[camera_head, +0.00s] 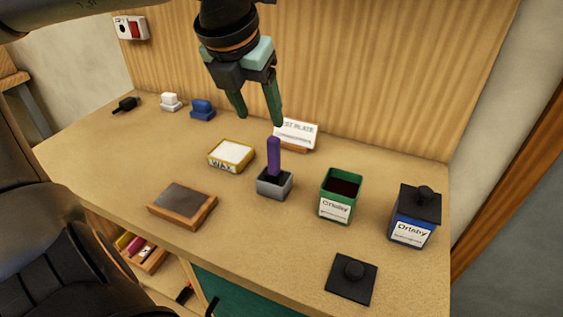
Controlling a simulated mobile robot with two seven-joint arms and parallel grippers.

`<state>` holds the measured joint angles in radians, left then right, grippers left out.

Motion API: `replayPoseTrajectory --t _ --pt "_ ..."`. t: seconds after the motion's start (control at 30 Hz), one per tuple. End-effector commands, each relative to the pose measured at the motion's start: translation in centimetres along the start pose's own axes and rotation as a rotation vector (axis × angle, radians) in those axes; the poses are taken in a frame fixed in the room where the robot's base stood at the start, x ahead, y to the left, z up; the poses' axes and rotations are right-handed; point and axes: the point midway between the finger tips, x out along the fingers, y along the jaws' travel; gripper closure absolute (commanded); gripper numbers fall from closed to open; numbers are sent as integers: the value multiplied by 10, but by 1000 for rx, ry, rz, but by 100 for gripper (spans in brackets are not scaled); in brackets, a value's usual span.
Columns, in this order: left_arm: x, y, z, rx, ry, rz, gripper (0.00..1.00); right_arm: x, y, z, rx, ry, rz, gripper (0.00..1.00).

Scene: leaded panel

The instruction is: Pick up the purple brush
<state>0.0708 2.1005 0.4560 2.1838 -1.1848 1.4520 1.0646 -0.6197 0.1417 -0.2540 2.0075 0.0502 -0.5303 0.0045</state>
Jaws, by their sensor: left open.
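The purple brush (274,157) stands upright in a small grey square holder (275,190) near the middle of the table. Only its purple handle shows clearly; its lower end sits in the dark holder. My left gripper (260,120) comes down from the top of the view with two dark green fingers apart. It is open and empty, above and slightly left of the brush handle, and appears not to touch it. My right gripper is not in view.
On the table (110,165) are a yellow-rimmed box (231,156), a wooden framed slab (182,204), an open green tin (338,196), a lidded blue tin (413,217) and a loose black lid (352,279). A sign (297,133) stands behind the brush, before the wooden back panel (390,80).

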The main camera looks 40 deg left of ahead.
Motion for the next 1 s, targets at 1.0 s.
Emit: replayPoseTrajectory --t 1.0 --pt "96 -9 -2 -1 2 -6 38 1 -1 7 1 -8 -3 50"
